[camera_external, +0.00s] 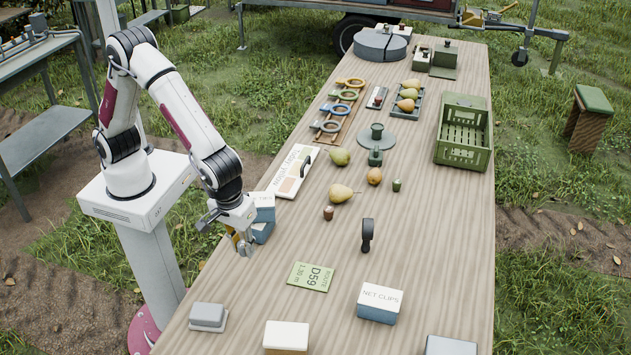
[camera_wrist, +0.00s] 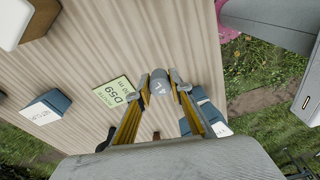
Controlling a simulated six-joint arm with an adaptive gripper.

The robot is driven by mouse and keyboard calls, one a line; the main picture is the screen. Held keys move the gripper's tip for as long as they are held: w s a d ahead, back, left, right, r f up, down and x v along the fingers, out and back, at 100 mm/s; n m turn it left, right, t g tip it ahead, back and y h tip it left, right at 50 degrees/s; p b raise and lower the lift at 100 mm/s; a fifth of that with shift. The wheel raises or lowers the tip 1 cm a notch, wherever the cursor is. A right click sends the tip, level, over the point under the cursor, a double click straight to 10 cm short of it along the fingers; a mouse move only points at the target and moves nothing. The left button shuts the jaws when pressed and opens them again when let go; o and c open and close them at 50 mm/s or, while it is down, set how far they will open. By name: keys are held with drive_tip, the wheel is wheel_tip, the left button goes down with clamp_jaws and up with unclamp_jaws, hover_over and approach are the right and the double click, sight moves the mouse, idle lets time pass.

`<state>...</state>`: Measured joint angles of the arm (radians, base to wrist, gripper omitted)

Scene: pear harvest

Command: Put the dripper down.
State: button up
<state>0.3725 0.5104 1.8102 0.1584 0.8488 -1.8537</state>
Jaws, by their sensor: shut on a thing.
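The dripper (camera_wrist: 159,88) is a small grey piece with "4 L" printed on it, in the wrist view. My gripper (camera_wrist: 161,80) is shut on it, one fingertip on each side. In the external view my gripper (camera_external: 243,241) hangs over the left edge area of the wooden table (camera_external: 330,285), in front of the blue and white boxes (camera_external: 263,215). The dripper is too small and covered to make out clearly there. I cannot tell its exact height above the wood.
A green D59 card (camera_external: 310,277) lies right of my gripper. Loose pears (camera_external: 341,193) and a green crate (camera_external: 463,145) are farther back. Bare wood surrounds the card.

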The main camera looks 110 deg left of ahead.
drive_tip(key=shift+a, duration=0.15)
drive_tip(key=shift+a+f, duration=0.15)
drive_tip(key=shift+a, duration=0.1)
drive_tip(key=w+a+f, duration=0.1)
drive_tip(key=w+a, duration=0.2)
drive_tip(key=w, duration=0.2)
wheel_tip(320, 180, up, 2)
drive_tip(key=m, duration=0.7)
hover_over(300, 273)
drive_tip(key=shift+w+t, duration=0.1)
drive_tip(key=shift+t, duration=0.3)
drive_tip(key=shift+f, duration=3.1)
